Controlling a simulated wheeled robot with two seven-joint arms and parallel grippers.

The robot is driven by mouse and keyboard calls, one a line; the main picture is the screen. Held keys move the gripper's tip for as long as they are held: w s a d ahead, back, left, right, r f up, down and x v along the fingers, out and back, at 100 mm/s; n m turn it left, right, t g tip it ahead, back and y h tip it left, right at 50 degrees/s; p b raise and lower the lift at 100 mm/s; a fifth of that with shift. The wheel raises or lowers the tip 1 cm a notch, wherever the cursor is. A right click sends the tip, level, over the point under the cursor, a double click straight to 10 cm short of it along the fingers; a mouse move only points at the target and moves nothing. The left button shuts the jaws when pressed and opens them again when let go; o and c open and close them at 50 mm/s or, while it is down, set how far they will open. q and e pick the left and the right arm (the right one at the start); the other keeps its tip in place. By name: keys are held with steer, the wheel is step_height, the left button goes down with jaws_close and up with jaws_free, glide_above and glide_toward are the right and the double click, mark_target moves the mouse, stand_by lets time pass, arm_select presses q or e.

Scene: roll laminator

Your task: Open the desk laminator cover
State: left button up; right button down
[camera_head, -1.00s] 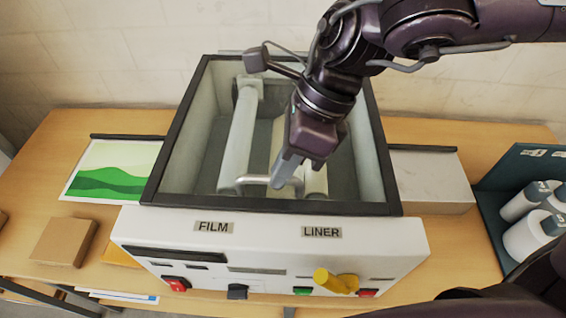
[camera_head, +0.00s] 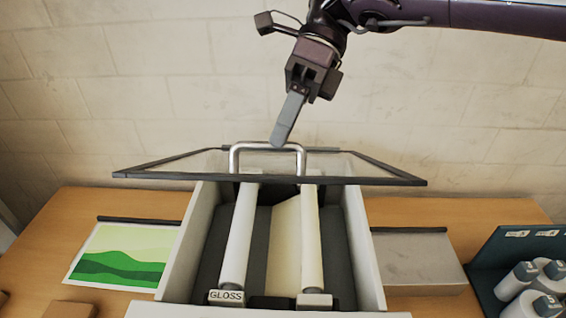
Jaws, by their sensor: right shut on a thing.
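The laminator (camera_head: 203,230) stands on the table with its clear, black-framed cover (camera_head: 370,166) swung up at the back, tilted above the body. The silver bar handle (camera_head: 237,152) is at the cover's raised edge. My right gripper (camera_head: 282,138) comes down from the top and is shut on the handle near its middle. Inside the open body lie a left roll (camera_head: 240,235) by a "GLOSS" label and a pale right roll (camera_head: 311,240), with a cream sheet (camera_head: 286,235) between them. My left gripper is not in view.
A green landscape print (camera_head: 122,255) lies left of the laminator. A grey-white box (camera_head: 420,262) is on its right. A dark rack (camera_head: 490,278) with several white bottles (camera_head: 517,282) stands at far right. A block wall (camera_head: 150,95) is behind the table.

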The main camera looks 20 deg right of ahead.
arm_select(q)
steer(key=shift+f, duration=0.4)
arm_select(e)
steer(key=shift+w+d+r, duration=0.15)
steer(key=shift+w+r, duration=0.3)
steer(key=shift+r, duration=0.05)
steer(key=shift+w+d+r, duration=0.15)
steer(key=shift+w+r, duration=0.25)
steer(key=shift+r, duration=0.1)
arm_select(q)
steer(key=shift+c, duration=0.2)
